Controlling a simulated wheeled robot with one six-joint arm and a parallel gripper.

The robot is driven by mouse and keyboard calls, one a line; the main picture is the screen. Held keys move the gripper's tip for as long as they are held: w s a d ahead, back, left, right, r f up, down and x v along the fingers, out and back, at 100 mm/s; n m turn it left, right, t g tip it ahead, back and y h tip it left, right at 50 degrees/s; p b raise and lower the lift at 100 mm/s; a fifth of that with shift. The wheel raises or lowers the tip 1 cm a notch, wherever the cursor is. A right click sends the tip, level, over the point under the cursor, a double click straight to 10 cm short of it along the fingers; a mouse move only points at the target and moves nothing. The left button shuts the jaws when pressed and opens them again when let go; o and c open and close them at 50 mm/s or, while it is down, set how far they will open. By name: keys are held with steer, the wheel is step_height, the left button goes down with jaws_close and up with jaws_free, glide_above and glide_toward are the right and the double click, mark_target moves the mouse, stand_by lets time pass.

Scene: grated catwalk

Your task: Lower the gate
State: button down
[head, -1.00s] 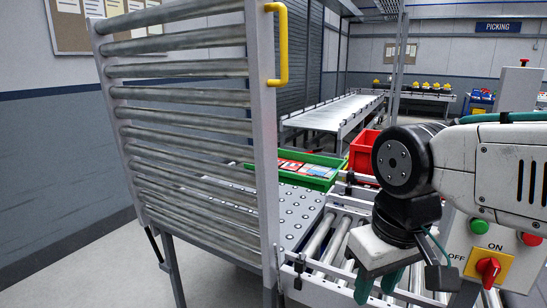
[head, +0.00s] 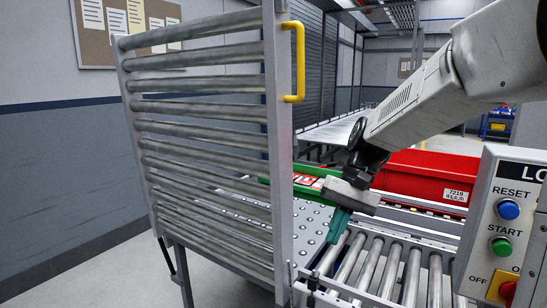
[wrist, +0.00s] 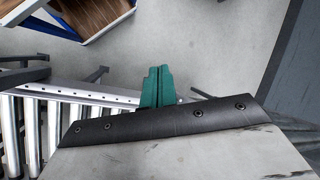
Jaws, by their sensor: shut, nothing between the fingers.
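The gate (head: 200,136) is a raised, upright section of grey rollers in a metal frame, at the left of the head view. A yellow handle (head: 298,62) is fixed near the top of its right-hand post. My gripper (head: 337,230) has teal fingers that are shut and empty. It points down over the conveyor, right of the gate's post and well below the handle. In the wrist view the shut fingers (wrist: 158,86) show above the floor and a conveyor edge. The handle is not seen in the wrist view.
A roller conveyor (head: 388,272) runs at the lower right, beside a ball-studded plate (head: 312,222). A red crate (head: 425,178) and a partly hidden green tray (head: 308,183) stand behind. A control box (head: 508,225) with buttons is at the right. Open floor (head: 110,270) lies left.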

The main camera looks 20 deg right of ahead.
steer(key=w+d+r+t+y, duration=0.1)
steer(key=w+d+r+y, duration=0.2)
steer(key=w, duration=0.7)
steer(key=w+d+n+t+y, duration=0.15)
steer(key=w+y, duration=0.25)
steer(key=w, duration=0.5)
steer(key=w+d+r+t+y, duration=0.1)
steer(key=w+d+r+y, duration=0.2)
steer(key=w, duration=0.7)
step_height(320, 180, up, 4)
steer(key=n+y, duration=0.2)
steer(key=s+a, duration=0.2)
steer(key=a, duration=1.1)
steer(key=shift+s+f, duration=0.15)
steer(key=shift+f, duration=0.3)
steer(key=shift+a+g, duration=0.15)
steer(key=shift+g, duration=0.1)
